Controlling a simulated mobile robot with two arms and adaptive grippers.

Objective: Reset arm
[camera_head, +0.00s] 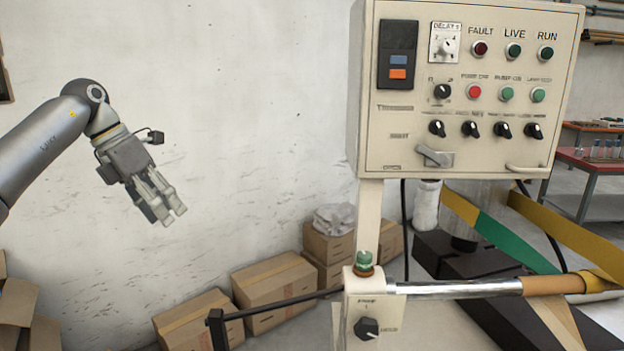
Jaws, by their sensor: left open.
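My left arm (45,145) comes in from the left edge, and its gripper (172,217) hangs in the air in front of the white wall, fingers pointing down and to the right. The gripper is open and nothing shows between its fingers. It is apart from the control panel (395,150), a cream box at the right with FAULT, LIVE and RUN lights, several buttons and black knobs. My right gripper is not in view.
A lower post with a green button (366,259) and a black knob (367,328) carries a shiny roller (455,288). A black bar (270,308) juts left from it. Cardboard boxes (275,282) stand along the wall. A red table (595,160) is at far right. Air around the gripper is clear.

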